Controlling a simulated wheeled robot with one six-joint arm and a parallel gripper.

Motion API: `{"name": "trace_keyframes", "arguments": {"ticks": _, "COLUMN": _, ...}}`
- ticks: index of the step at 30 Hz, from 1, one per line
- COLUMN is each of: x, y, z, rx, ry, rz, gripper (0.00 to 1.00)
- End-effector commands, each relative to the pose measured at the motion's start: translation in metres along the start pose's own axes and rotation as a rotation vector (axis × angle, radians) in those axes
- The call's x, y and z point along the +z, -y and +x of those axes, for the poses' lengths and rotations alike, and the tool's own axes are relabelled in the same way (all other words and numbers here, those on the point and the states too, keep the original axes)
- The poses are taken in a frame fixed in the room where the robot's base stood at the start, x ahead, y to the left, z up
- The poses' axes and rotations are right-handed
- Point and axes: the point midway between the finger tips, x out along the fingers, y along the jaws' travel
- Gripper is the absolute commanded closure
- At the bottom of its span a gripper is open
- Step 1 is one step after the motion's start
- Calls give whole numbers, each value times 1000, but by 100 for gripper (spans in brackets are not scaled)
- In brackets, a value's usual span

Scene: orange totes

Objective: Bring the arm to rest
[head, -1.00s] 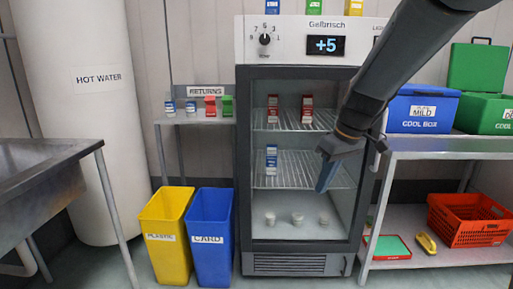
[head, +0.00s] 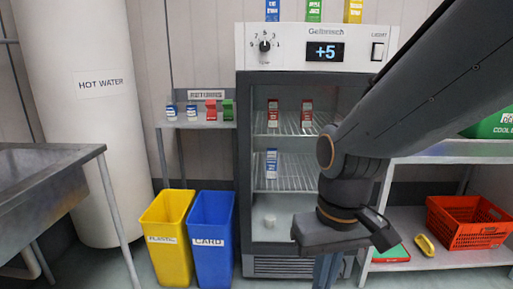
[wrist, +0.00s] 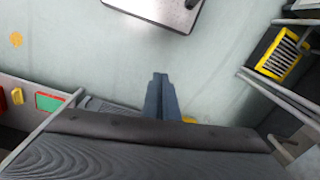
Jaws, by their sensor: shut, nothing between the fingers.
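My arm reaches in from the upper right of the head view and bends down at a joint in front of the fridge's lower right. My gripper (head: 325,270) hangs below it, pointing down, with its tips cut off by the lower picture edge. In the wrist view my gripper (wrist: 158,78) has its two blue-grey fingers together, with nothing between them, above bare pale floor.
A yellow bin (head: 166,225) and a blue bin (head: 210,255) stand left of the fridge. A metal sink (head: 40,200) is at far left. A right-hand bench carries a green box (head: 490,125), with a red crate (head: 468,222) on its lower shelf. Floor under the gripper looks clear.

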Motion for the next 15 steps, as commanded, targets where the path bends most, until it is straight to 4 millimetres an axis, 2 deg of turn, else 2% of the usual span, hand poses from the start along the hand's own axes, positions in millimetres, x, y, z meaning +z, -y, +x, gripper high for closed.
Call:
{"name": "trace_keyframes", "arguments": {"ticks": 8, "x": 2, "y": -17, "z": -26, "rx": 12, "ry": 2, "rz": 55, "gripper": 100}}
{"name": "trace_keyframes", "arguments": {"ticks": 15, "x": 9, "y": -43, "z": -58, "rx": 29, "ry": 7, "rz": 132, "gripper": 100}}
